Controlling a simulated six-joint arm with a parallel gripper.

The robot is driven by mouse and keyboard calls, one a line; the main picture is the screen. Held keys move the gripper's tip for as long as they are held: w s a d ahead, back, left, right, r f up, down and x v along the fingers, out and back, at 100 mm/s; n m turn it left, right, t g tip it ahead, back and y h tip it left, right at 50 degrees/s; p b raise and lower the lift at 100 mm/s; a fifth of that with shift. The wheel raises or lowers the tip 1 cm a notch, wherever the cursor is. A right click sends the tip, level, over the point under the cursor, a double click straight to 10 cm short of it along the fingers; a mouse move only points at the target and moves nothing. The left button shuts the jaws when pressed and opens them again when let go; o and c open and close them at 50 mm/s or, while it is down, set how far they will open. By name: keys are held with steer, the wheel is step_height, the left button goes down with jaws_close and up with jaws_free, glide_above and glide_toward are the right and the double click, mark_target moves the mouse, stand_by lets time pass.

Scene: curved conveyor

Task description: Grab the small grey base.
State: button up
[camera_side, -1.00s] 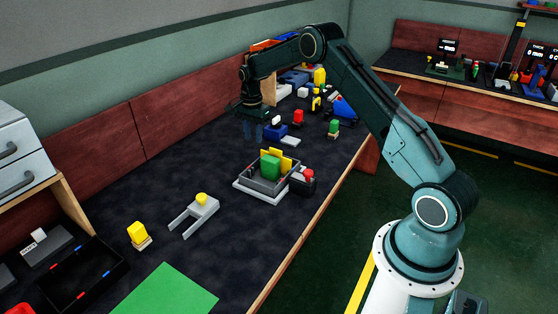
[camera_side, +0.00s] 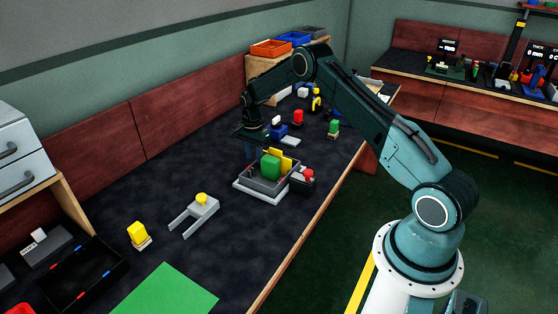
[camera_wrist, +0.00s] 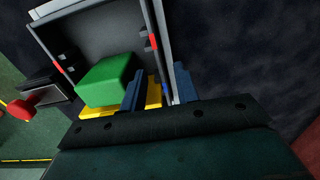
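A small square grey base (camera_side: 249,183) with raised walls sits on a white slab on the dark table. It also shows in the wrist view (camera_wrist: 100,38) with red marks on its walls. A green block (camera_side: 270,166) stands inside it, with yellow pieces (camera_side: 284,158) at its back side; in the wrist view these are the green block (camera_wrist: 106,80) and a yellow edge (camera_wrist: 153,93).
A black box with a red button (camera_side: 307,174) stands right beside the base. A grey forked piece with a yellow knob (camera_side: 200,204) and a yellow block (camera_side: 138,232) lie nearer. Several small parts stand behind. The table left of the base is clear.

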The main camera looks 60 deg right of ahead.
steer(key=shift+f, duration=1.6)
jaws_close()
